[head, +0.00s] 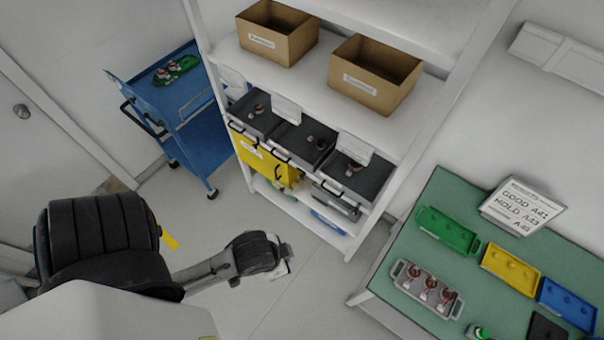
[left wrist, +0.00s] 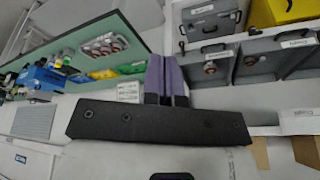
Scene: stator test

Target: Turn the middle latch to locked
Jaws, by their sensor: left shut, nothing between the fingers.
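The shelf unit (head: 340,241) holds a row of three dark grey bins with white labels; the middle bin (head: 300,143) has a small copper-and-dark part in it. I cannot make out a middle latch or its position in either view. My left gripper (head: 286,266) is at lower centre in the head view, in front of the shelf and apart from it. In the left wrist view its purple fingers (left wrist: 167,78) are shut and empty. The bins (left wrist: 208,68) appear upside down behind and right of the fingers. My right gripper is not in view.
Two cardboard boxes (head: 376,74) stand on the shelf above the bins. A yellow case (head: 256,160) is below. A blue cart (head: 190,110) stands left. On the right, a green-topped table (head: 445,200) carries coloured trays, a stator tray (head: 427,288) and a sign (head: 522,207). Floor between is clear.

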